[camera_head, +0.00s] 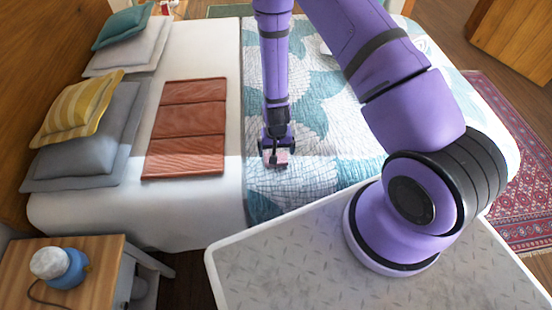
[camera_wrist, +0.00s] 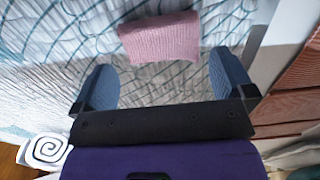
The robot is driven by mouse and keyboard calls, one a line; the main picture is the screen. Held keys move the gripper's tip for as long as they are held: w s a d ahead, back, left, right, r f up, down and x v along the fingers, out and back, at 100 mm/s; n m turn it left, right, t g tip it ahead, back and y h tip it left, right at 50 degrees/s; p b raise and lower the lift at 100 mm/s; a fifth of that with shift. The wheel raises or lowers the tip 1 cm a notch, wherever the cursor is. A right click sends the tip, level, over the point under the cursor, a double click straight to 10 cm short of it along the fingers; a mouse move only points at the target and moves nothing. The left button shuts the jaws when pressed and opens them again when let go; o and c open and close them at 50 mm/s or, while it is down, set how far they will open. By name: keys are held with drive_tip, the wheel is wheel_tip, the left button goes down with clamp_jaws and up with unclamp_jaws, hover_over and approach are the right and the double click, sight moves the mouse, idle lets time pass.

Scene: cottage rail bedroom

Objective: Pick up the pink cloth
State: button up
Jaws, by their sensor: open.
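The pink cloth (camera_wrist: 160,38) is a small folded, ribbed piece lying on the bed's patterned quilt. In the wrist view it lies ahead of the fingertips, at the top middle. In the head view the pink cloth (camera_head: 281,157) shows partly behind and below my gripper (camera_head: 277,156), close to the quilt's left edge. My gripper (camera_wrist: 166,85) is open and empty in the wrist view, its two blue finger pads wide apart on either side of the cloth's width. Whether the fingertips touch the quilt I cannot tell.
The bed's white and teal quilt (camera_head: 310,110) is mostly clear. A folded rust-coloured cloth (camera_head: 190,121) lies left of my gripper. Grey and yellow pillows (camera_head: 80,112) lie farther left. A nightstand (camera_head: 97,262) with a blue lamp (camera_head: 62,267) stands at lower left.

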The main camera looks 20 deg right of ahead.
drive_tip(key=shift+a+f, duration=0.1)
drive_tip(key=shift+f, duration=1.95)
drive_tip(key=c, duration=0.7)
drive_tip(key=shift+r, duration=0.1)
drive_tip(key=shift+r, duration=0.75)
wheel_tip(320, 180, up, 2)
drive_tip(key=shift+s+r, duration=0.1)
drive_tip(key=shift+s, duration=0.05)
drive_tip(key=s, duration=1)
drive_tip(key=s+r, duration=0.1)
drive_tip(key=s, duration=0.5)
drive_tip(key=shift+r, duration=0.1)
drive_tip(key=shift+w, duration=0.1)
